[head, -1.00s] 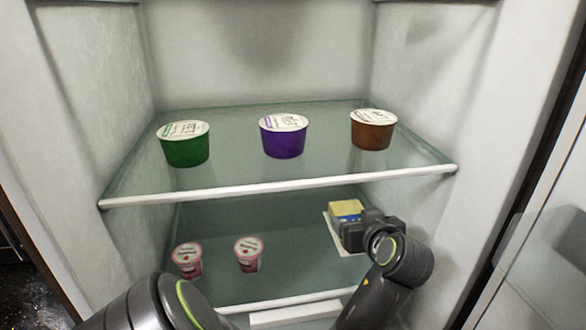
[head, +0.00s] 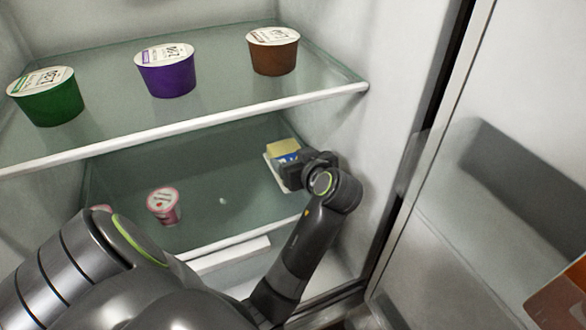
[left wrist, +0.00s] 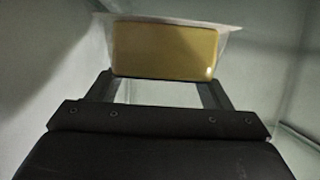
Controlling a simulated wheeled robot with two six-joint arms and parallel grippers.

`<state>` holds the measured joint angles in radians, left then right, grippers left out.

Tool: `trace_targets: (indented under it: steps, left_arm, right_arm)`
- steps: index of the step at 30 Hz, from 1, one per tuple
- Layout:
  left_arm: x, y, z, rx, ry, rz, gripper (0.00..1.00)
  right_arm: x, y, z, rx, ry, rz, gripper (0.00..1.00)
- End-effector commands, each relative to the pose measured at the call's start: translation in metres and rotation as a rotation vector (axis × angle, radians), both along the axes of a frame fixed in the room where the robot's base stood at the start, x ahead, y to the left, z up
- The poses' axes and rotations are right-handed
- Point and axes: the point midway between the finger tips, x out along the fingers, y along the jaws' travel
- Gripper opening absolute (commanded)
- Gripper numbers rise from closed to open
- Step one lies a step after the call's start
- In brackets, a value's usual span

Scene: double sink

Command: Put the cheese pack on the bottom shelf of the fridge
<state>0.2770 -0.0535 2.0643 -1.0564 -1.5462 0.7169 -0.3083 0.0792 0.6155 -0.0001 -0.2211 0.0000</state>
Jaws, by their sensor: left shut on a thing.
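The cheese pack (head: 283,148), yellow with a blue and white label, is inside the fridge at the right side of the bottom shelf (head: 232,238). My left gripper (head: 296,165) is shut on the cheese pack. In the left wrist view the pack's yellow face (left wrist: 165,50) with its pale flange sits between the two fingers (left wrist: 162,85). I cannot tell whether the pack touches the shelf. My right gripper is not in view.
A pink cup (head: 163,206) stands on the bottom shelf, with another mostly hidden behind my arm. The upper shelf (head: 200,122) holds green (head: 48,98), purple (head: 166,72) and brown (head: 273,53) tubs. The fridge's right wall is close to my gripper.

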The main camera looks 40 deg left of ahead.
Motion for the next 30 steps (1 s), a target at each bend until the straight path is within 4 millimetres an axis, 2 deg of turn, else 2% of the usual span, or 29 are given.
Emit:
trace_targets:
  steps: [7, 18, 19, 24, 30]
  left_arm:
    - [0.000, 0.000, -0.032, 0.000, 0.002, 0.000, 0.38]
    - [0.000, 0.000, -0.038, 0.000, -0.002, -0.001, 0.38]
    - [0.000, 0.000, -0.039, -0.001, 0.000, 0.000, 0.74]
    - [0.000, 0.000, -0.038, -0.001, 0.000, 0.000, 0.94]
    - [0.000, 0.000, -0.038, -0.001, 0.000, 0.000, 0.94]
  right_arm:
    - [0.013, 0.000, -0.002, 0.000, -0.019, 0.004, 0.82]
    - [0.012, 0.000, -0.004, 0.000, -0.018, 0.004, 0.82]
    - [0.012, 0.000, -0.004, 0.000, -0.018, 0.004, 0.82]
    - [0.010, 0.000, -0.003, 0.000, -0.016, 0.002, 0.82]
    - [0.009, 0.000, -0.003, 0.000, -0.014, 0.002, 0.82]
